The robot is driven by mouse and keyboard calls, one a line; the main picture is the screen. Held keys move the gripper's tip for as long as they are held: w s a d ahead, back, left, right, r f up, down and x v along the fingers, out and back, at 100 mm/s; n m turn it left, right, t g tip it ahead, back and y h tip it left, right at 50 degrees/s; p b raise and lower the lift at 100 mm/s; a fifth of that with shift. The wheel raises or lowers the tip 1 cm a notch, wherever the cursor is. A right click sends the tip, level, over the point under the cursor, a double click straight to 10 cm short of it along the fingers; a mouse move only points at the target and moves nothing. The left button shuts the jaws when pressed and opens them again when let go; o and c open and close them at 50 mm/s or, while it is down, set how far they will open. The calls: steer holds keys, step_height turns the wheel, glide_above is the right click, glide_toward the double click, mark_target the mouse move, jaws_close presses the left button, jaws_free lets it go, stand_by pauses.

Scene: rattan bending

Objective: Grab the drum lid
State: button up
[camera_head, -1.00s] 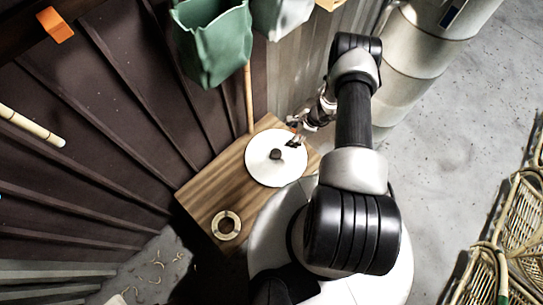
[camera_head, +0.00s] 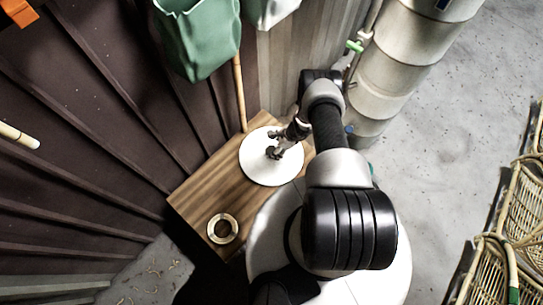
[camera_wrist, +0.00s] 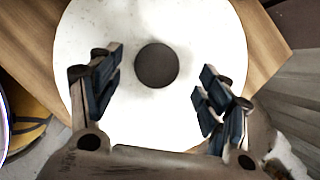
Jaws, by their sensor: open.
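The drum lid (camera_head: 259,168) is a round white disc with a dark round knob. It lies flat on a wooden table beside the wall. In the wrist view the lid (camera_wrist: 150,125) fills the middle and its dark knob (camera_wrist: 157,65) shows between and just beyond my fingertips. I cannot tell the exact height of the fingers above the lid.
A tall metal drum stack (camera_head: 400,60) stands behind my arm. Rattan chairs (camera_head: 515,220) stand at the right, with clear floor between.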

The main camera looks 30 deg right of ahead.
mark_target(272, 151)
steer(key=b+x, duration=0.1)
steer(key=x, duration=0.1)
steer(key=b+x, duration=0.2)
steer(key=x, duration=0.1)
steer(key=shift+s+d+f, duration=0.1)
steer(key=shift+s+f, duration=0.05)
steer(key=shift+s, duration=0.05)
steer(key=shift+c, duration=0.6)
steer(key=c, duration=1.6)
steer(key=shift+o, duration=0.2)
